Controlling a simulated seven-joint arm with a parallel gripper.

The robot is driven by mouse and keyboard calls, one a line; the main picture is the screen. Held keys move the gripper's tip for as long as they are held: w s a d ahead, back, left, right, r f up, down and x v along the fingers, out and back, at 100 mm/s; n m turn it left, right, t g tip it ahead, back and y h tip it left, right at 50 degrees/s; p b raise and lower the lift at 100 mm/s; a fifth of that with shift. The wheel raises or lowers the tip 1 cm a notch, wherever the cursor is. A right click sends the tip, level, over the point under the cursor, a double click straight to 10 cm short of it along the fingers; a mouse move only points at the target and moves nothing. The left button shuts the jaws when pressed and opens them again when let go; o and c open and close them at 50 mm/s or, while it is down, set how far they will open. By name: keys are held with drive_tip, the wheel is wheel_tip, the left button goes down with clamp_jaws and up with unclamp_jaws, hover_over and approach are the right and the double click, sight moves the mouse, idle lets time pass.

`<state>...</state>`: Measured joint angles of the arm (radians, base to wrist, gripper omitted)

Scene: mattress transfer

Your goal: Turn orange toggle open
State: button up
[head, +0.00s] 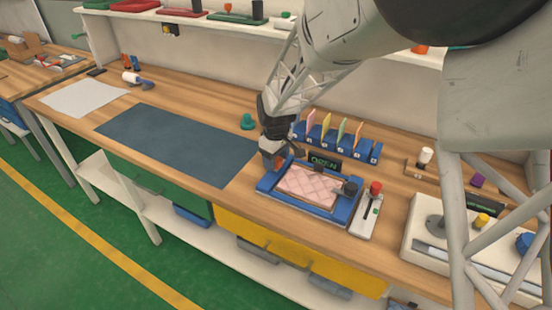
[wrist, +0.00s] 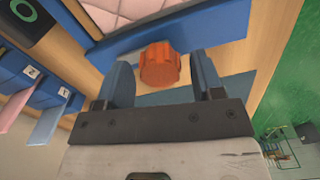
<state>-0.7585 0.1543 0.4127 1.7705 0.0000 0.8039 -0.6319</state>
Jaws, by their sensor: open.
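The orange toggle (wrist: 160,64) is a ribbed knob beside the blue frame (wrist: 215,27) in the wrist view. My gripper (wrist: 160,72) is open, with one blue finger on each side of the knob and visible gaps between. In the head view my gripper (head: 272,158) is low at the left end of the blue frame (head: 335,212). It mostly hides the toggle there. A pink quilted pad (head: 308,187) lies inside the frame. A dark sign (head: 324,163) reading OPEN stands behind it.
A blue rack (head: 345,148) of coloured cards stands behind the frame. A white box with a red knob (head: 375,188) is to its right. A dark blue mat (head: 175,140) lies flat to the left. A green knob (head: 248,121) stands behind my gripper.

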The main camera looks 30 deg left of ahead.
sight(278, 159)
drive_tip(key=shift+r, duration=3.8)
drive_tip(key=shift+w+d+r, duration=0.1)
drive_tip(key=shift+d+r, duration=0.1)
drive_tip(key=shift+d, duration=0.1)
drive_tip(key=s+d+r+m, duration=0.2)
drive_tip(key=d+r+m, duration=0.15)
drive_tip(key=d, duration=0.65)
drive_tip(key=s+d+r+m+t, duration=0.15)
drive_tip(key=d+r, duration=0.25)
drive_tip(key=d, duration=0.7)
drive_tip(key=s+d+r+m, duration=0.2)
drive_tip(key=d+r+m, duration=0.15)
drive_tip(key=d, duration=0.65)
drive_tip(key=s+d+m+t, duration=0.1)
drive_tip(key=s+d+m, duration=0.6)
drive_tip(key=s+d, duration=1.3)
drive_tip(key=shift+d+r+m, duration=0.35)
drive_tip(key=shift+d, duration=0.1)
